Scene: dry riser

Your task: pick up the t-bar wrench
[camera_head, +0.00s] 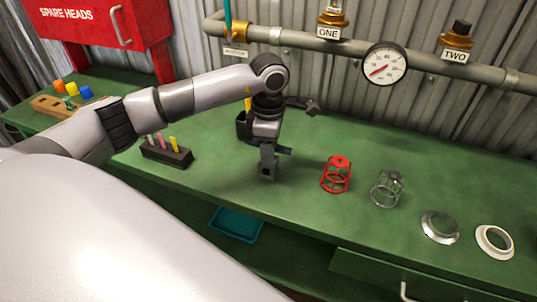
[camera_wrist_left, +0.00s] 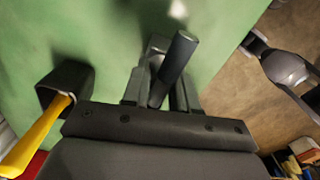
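My left gripper (camera_head: 268,163) points down over the green bench, near its front edge. In the left wrist view, a dark round bar, which looks like part of the t-bar wrench (camera_wrist_left: 175,65), sits between the two fingers (camera_wrist_left: 160,95). The fingers lie close on both sides of it. In the head view only a short dark end of the wrench (camera_head: 285,150) sticks out beside the fingers. The rest is hidden by the gripper. My right gripper does not show clearly.
A dark tool (camera_head: 300,104) lies further back. A red cage (camera_head: 336,175), a clear cage (camera_head: 386,188) and two rings stand right. A marker block (camera_head: 166,153) is left. Pipes with a gauge (camera_head: 385,64) line the wall.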

